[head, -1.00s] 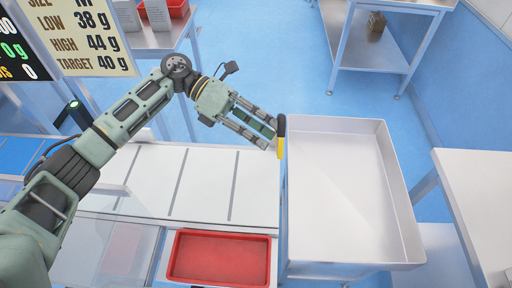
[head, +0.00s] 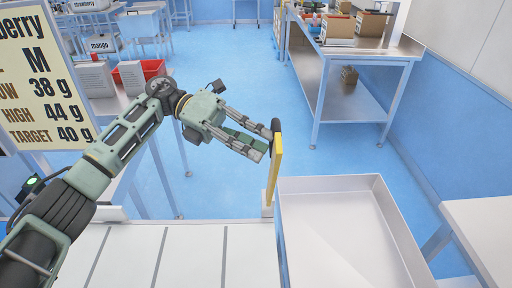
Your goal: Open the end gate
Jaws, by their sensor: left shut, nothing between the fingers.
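The end gate shows as a narrow yellow upright panel (head: 275,172) with a dark rounded top, at the far end of the white conveyor (head: 190,258). It stands beside the left wall of the white tray (head: 335,185). My left gripper (head: 264,148) reaches in from the left, shut and empty. Its fingertips are right at the gate's left side, near the top. I cannot tell whether they touch it. My right gripper is not in view.
A sign board (head: 45,85) stands at the left. A steel table (head: 365,52) with boxes stands at the back right, and another white table (head: 485,225) at the right. Blue floor (head: 235,75) behind the gate is clear.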

